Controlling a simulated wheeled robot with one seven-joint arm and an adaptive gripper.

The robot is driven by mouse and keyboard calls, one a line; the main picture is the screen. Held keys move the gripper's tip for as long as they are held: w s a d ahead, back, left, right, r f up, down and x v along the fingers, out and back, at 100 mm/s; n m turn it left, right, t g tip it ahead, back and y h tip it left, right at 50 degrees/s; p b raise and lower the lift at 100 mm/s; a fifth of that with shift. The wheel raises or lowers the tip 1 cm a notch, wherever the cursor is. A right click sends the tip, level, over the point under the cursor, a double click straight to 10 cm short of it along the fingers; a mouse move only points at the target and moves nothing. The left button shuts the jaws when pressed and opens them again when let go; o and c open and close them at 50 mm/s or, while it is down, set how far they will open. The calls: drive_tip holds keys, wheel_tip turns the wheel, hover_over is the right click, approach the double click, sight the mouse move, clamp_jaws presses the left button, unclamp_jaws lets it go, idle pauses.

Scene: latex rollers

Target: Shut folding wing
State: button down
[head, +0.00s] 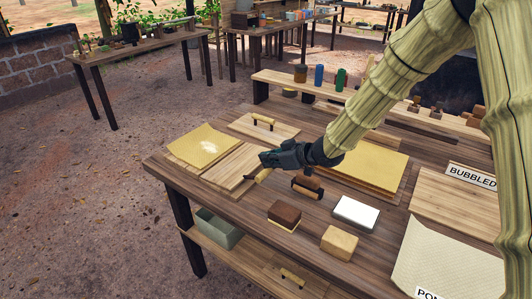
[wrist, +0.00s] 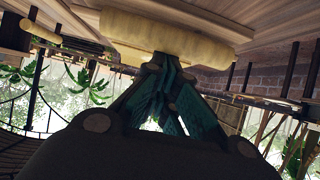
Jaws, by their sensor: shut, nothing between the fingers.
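A flat pale wooden panel (head: 232,166) lies at the left end of the workbench, partly behind my gripper; it looks like the folding wing, but I cannot see its hinge. A second pale panel (head: 285,132) with a dark-ended bar handle (head: 263,121) lies behind it. My gripper (head: 264,161) is shut and empty, low over the near panel's right side. A pale rounded bar (wrist: 165,38) lies across just beyond the fingertips (wrist: 166,62) in the wrist view; I cannot tell if they touch it.
Yellow sheets lie at the left corner (head: 204,147) and behind my arm (head: 375,166). Jars line a raised back shelf (head: 285,80).

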drive_tip(key=shift+s+d+f, duration=0.1)
drive_tip(key=shift+f, duration=0.3)
drive_tip(key=shift+r, duration=0.15)
drive_tip(key=shift+w+a+r+p+v, duration=0.3)
drive_tip(key=shift+r+p+v, duration=0.45)
drive_tip(key=shift+v, duration=3.8)
drive_tip(key=w+d+r+m+h+p, duration=0.1)
drive_tip(key=w+d+m+h+p, duration=0.1)
drive_tip(key=w+d+m+h, duration=0.45)
drive_tip(key=s+a+r+m+g+h+p, duration=0.25)
drive_tip(key=a+r+m+g, duration=0.35)
drive_tip(key=a+m, duration=0.45)
drive_tip(key=shift+m, duration=0.5)
drive_tip(key=shift+w+a+f+p, duration=0.15)
drive_tip(key=shift+f+p, duration=0.55)
drive_tip(key=shift+f, duration=1.6)
drive_tip(key=shift+w+d+f+p, duration=0.15)
drive_tip(key=shift+f+p, duration=0.55)
drive_tip(key=shift+f, duration=1.65)
drive_tip(key=shift+w+a+f+p, duration=0.2)
drive_tip(key=shift+f+p, duration=0.5)
drive_tip(key=shift+f, duration=1.6)
